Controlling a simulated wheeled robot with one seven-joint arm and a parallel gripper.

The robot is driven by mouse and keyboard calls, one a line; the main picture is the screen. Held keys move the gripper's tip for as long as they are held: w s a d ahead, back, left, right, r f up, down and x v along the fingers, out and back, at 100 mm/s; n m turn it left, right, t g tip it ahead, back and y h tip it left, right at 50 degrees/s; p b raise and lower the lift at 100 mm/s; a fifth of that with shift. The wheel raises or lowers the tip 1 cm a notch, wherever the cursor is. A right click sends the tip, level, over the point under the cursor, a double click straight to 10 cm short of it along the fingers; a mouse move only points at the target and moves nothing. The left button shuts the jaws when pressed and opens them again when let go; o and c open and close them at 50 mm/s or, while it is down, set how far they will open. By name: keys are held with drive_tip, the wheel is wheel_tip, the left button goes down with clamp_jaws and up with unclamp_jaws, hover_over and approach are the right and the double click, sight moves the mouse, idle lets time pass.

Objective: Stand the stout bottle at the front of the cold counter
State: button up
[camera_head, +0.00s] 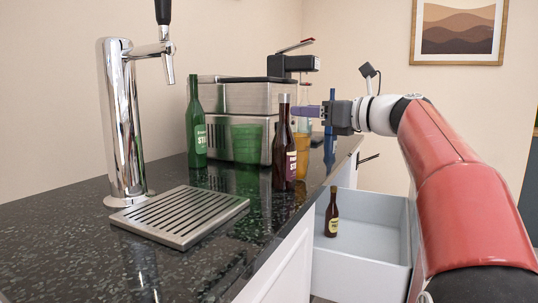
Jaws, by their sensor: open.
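A dark brown bottle with a red label (285,150) stands upright near the right edge of the black counter (60,240). A smaller dark brown bottle with a pale label (332,214) stands in the open white drawer below. The label text is only partly legible, so I cannot tell for sure which is the stout. My gripper (310,112) is open, reaching left over the counter's far right part, behind the brown bottle and level with its neck. One purple finger shows; I see nothing held, though the jaws are partly hidden.
A chrome tap (120,120) and slotted drip tray (180,216) occupy the counter's left and middle. The near counter is clear. The drawer (360,270) juts out below my arm.

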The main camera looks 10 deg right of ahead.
sight(284, 124)
drive_tip(key=x, duration=0.3)
drive_tip(key=p+x, duration=0.1)
drive_tip(key=x, duration=0.3)
drive_tip(key=shift+w+d, duration=0.1)
drive_tip(key=shift+w, duration=0.35)
drive_tip(key=shift+c, duration=0.5)
clamp_jaws()
drive_tip(key=shift+r, duration=0.1)
